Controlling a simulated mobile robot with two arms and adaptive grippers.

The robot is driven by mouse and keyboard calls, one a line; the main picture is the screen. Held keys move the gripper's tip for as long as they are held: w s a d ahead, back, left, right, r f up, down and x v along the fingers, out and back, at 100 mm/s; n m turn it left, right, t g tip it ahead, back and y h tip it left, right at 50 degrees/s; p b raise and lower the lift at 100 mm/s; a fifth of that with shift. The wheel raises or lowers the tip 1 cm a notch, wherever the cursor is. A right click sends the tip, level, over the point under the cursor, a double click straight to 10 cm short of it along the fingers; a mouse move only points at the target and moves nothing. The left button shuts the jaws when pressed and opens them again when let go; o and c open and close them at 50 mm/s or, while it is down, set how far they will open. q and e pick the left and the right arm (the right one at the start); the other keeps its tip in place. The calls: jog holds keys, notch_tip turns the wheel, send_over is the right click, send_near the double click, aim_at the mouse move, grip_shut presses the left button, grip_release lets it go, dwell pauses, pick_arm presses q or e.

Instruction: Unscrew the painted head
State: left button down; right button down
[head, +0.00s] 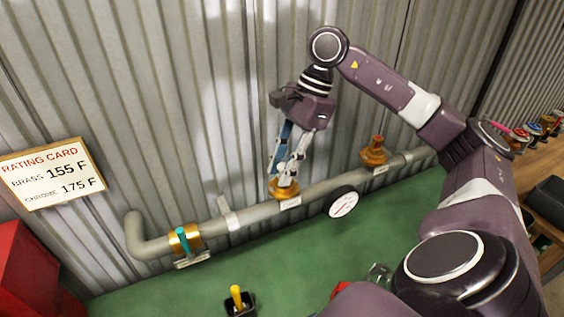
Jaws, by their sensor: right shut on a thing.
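A grey pipe (258,211) runs along the corrugated wall and carries sprinkler heads. One golden-orange head (284,193) sits on the pipe near the middle, with a small white tag below it. My right gripper (283,180) comes down from above and is shut on this head. Its fingers hide the head's upper part. A second, orange-brown head (375,153) stands upright farther right on the pipe, also above a white tag. I cannot tell from the colour which head is the painted one. My left gripper is not in view.
A rating card (52,174) reads brass 155 F, chrome 175 F. A gauge (343,203) and a brass valve with a teal handle (184,240) are on the pipe. A yellow-handled item (238,301) stands on the green surface. A red box (35,275) is at left.

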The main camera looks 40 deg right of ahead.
aim_at(282, 165)
jog(key=shift+r+p, duration=1.05)
jog(key=shift+r, duration=0.4)
notch_tip(282, 165, up, 5)
jog(key=p, duration=0.4)
